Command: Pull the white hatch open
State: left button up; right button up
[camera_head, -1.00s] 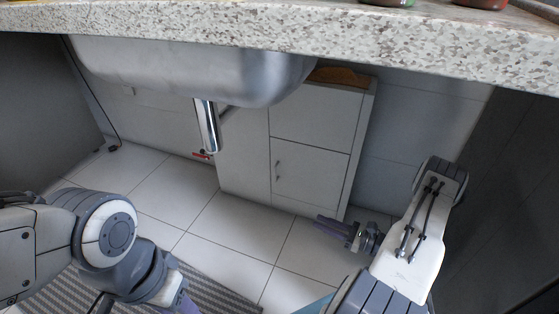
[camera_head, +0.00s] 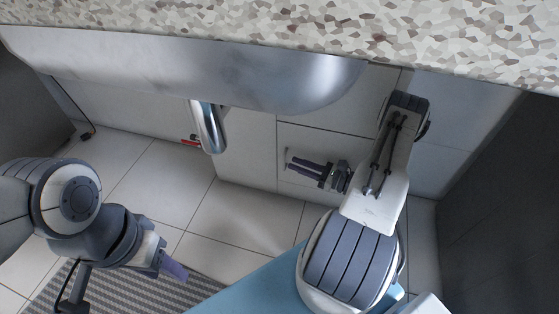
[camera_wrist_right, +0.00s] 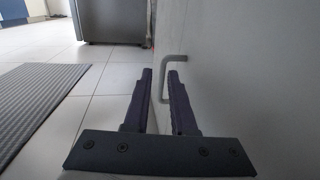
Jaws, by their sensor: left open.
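The white hatch (camera_head: 318,142) is the lower door of the white cabinet under the sink, and it looks closed. Its metal bar handle (camera_wrist_right: 177,57) shows in the right wrist view, with the upright bar between my right fingertips in the picture. My right gripper (camera_head: 291,161) is in front of the hatch, beside the handle. In the right wrist view its two dark fingers (camera_wrist_right: 160,72) are apart; I cannot tell whether they touch the handle. My left gripper (camera_head: 175,270) is open, low at the left above the striped mat, far from the hatch.
The steel sink (camera_head: 215,70) and speckled countertop (camera_head: 300,25) overhang the cabinet. A drain pipe (camera_head: 208,128) hangs left of the hatch. A dark panel (camera_head: 497,190) stands on the right. The tiled floor (camera_head: 240,215) before the cabinet is clear; a striped mat (camera_head: 110,290) lies at the left.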

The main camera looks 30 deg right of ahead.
aim_at(284, 159)
jog(key=shift+d+b+x, duration=0.2)
jog(key=shift+b+x, duration=0.8)
jog(key=shift+x, duration=1.65)
jog(key=shift+w, duration=0.15)
grip_shut()
jog(key=shift+a, duration=0.15)
